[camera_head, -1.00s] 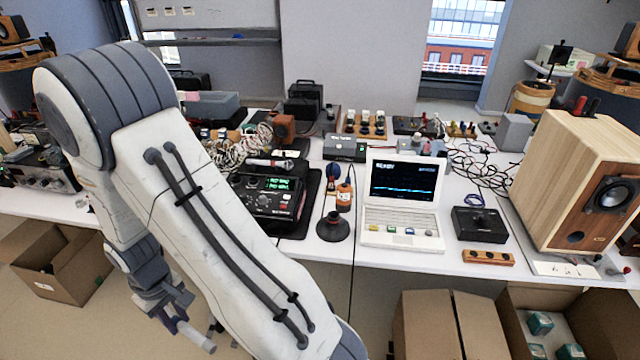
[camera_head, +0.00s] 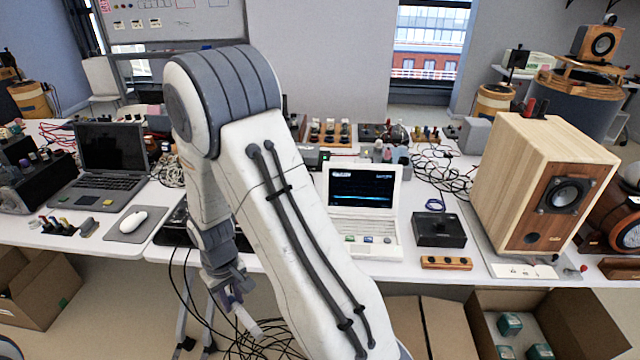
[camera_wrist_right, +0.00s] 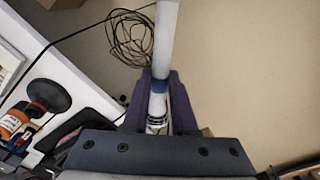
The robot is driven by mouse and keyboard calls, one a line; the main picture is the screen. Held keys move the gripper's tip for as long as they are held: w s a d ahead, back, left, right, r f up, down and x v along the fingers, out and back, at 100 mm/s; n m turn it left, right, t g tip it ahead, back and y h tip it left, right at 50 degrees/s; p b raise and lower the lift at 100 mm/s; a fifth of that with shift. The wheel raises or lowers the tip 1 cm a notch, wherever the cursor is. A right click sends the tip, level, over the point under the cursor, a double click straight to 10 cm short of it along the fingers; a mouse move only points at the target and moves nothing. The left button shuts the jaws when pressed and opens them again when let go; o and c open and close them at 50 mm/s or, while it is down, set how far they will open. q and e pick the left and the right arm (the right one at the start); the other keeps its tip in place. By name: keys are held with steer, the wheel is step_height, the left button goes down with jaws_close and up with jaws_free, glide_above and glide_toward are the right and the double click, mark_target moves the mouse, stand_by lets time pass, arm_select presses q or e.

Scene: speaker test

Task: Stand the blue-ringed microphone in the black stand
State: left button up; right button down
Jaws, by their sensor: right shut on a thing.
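My right gripper (camera_head: 232,298) hangs in front of the table, below its top, shut on the microphone (camera_head: 247,321). In the right wrist view my right gripper (camera_wrist_right: 159,88) has its dark fingers on either side of the microphone (camera_wrist_right: 165,40), around the blue ring and the part below it. The pale handle points away from the gripper. The black stand's round base (camera_wrist_right: 48,98) appears on the table at the left of the right wrist view, apart from the microphone. In the head view my right arm hides the stand. My left gripper is not in view.
An orange bottle (camera_wrist_right: 13,122) is beside the stand. A white laptop (camera_head: 362,215), a black box (camera_head: 438,230) and a wooden speaker (camera_head: 545,195) stand right of my arm. Black cables (camera_wrist_right: 130,38) lie on the floor below the microphone. Open cardboard boxes (camera_head: 480,325) stand in front.

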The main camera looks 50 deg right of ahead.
steer(key=w+d+r+m+t+h+b, duration=0.2)
steer(key=w+d+m+t+h+b, duration=0.2)
steer(key=w+d+t, duration=1)
steer(key=d+r+m+t+h+b, duration=0.15)
steer(key=d+r+h, duration=0.4)
steer(key=d, duration=0.95)
steer(key=shift+y, duration=0.55)
steer(key=shift+s+f+b, duration=0.15)
steer(key=shift+f+b, duration=2.25)
steer(key=shift+f, duration=0.35)
steer(key=shift+f+b, duration=2)
steer(key=shift+b, duration=0.05)
steer(key=shift+f+b, duration=0.55)
steer(key=shift+b, duration=0.25)
